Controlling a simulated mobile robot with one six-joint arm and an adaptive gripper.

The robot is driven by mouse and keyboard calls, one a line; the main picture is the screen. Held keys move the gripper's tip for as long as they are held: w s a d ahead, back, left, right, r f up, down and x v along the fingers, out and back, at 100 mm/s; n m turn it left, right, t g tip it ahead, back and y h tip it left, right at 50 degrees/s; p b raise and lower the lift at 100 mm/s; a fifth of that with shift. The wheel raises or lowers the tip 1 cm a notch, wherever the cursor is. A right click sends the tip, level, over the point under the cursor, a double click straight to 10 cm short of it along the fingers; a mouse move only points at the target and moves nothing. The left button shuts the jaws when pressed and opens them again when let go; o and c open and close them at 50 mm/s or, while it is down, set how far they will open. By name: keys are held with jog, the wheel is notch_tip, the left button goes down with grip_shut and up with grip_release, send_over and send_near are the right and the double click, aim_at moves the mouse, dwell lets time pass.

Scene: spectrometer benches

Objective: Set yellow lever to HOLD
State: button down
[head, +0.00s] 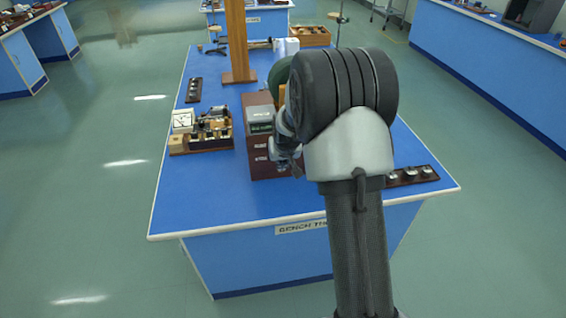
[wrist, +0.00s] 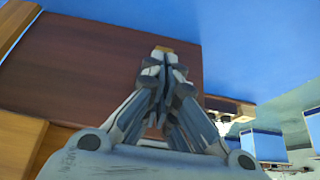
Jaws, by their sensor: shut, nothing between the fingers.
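A dark red-brown box (head: 258,150) with a grey top part and small pale labels stands on the blue bench; the label wording is too small to read. My gripper (head: 293,168) is at the right side of its front, partly hidden by my arm. In the wrist view my gripper (wrist: 163,62) is shut and empty, its fingers together in front of a brown panel (wrist: 90,65). A small tan-yellow patch shows at the fingertips; I cannot tell whether it is the lever. No yellow lever can be made out clearly, and my arm hides the box's right part.
An instrument with a white dial (head: 182,120) stands left of the box. A dark strip with round knobs (head: 412,175) lies at the right. A wooden post (head: 238,45) rises behind. The bench's front left (head: 195,195) is clear.

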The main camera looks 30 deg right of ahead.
jog(key=shift+s+a+f+b, duration=0.15)
jog(key=shift+f+b, duration=0.2)
jog(key=shift+f, duration=0.45)
jog(key=shift+r, duration=0.15)
jog(key=shift+r+p, duration=0.5)
jog(key=shift+r, duration=0.2)
